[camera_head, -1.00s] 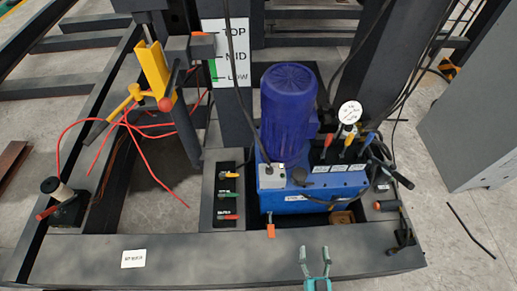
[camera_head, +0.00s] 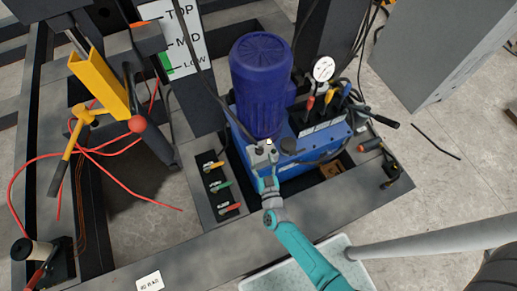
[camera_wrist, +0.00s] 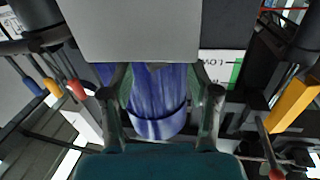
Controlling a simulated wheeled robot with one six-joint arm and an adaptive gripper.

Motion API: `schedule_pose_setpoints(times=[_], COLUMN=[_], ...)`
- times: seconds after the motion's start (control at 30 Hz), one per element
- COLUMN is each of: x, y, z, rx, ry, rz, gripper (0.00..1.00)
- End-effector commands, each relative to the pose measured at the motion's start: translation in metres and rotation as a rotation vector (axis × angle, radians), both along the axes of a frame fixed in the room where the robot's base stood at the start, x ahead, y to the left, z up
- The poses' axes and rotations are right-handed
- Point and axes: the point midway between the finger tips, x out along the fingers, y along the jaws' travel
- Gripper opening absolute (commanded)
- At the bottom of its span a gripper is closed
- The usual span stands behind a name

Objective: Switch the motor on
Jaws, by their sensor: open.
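The blue motor (camera_head: 262,85) stands upright on the blue power unit (camera_head: 300,152). A small grey switch box (camera_head: 262,153) sits at the motor's foot, with a small pale knob on its top. My teal gripper (camera_head: 268,182) is open, with its fingertips right at the near side of this box; I cannot tell whether they touch it. In the wrist view, the open fingers (camera_wrist: 160,95) stand on either side of the blue motor (camera_wrist: 157,115), which lies beyond them. A flat grey surface, apparently the switch box (camera_wrist: 140,30), fills the top middle there.
Coloured valve levers (camera_head: 328,98) and a pressure gauge (camera_head: 323,69) stand right of the motor. A panel with small coloured handles (camera_head: 217,186) lies to the left. A yellow bracket (camera_head: 100,84) and red cables are further left. A pale tray (camera_head: 262,283) is below my arm.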

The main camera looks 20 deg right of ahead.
Motion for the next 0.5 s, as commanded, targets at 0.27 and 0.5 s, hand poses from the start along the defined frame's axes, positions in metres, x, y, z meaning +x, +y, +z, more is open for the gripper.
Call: schedule_pose_setpoints(times=[0.27, 0.5], x=[0.037, 0.046], y=[-0.008, -0.009], z=[0.0, 0.0], rx=[0.001, 0.0], ry=[-0.001, 0.0], rz=[-0.001, 0.001], gripper=[0.61, 0.61])
